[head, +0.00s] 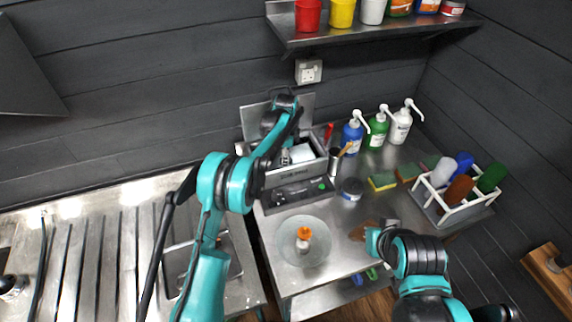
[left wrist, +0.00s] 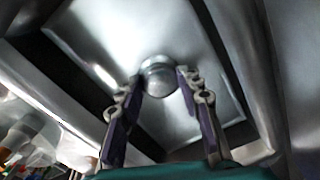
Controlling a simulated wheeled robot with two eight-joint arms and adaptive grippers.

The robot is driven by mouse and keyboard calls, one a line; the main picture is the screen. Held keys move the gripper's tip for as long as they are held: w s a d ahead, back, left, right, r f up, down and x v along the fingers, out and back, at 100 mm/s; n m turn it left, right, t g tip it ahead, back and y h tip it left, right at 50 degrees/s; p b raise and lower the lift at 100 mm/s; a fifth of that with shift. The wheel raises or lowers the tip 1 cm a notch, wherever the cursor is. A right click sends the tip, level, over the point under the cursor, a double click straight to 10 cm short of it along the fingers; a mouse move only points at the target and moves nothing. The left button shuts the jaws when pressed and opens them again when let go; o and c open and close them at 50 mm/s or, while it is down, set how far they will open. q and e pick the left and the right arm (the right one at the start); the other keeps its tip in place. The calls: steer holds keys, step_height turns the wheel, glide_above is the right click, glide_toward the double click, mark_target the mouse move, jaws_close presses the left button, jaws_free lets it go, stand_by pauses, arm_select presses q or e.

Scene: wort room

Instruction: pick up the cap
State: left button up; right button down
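A round, shiny metal cap (left wrist: 157,76) shows in the left wrist view, on a flat metal surface inside a frame. My left gripper (left wrist: 155,90) has its two dark fingers apart, one on each side of the cap as seen from the wrist. I cannot tell whether they touch it. In the head view my left gripper (head: 286,157) reaches down at the open grey box of the machine, and the cap is not clear there. My right arm is at the lower right of the head view; its fingers cannot be made out.
The machine's raised lid (head: 306,103) stands behind my left arm. A round dish (head: 284,250) with an orange-topped item is in front. Pump bottles (head: 377,132), sponges (head: 382,182) and a white rack (head: 478,206) stand right. A shelf (head: 350,36) hangs above.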

arm_select(q)
jaws_close()
step_height(320, 180, up, 12)
steer(key=p, duration=0.2)
steer(key=s+d, duration=0.3)
steer(key=s, duration=0.5)
steer(key=s+d, duration=0.4)
steer(key=s, duration=0.4)
steer(key=shift+s, duration=0.35)
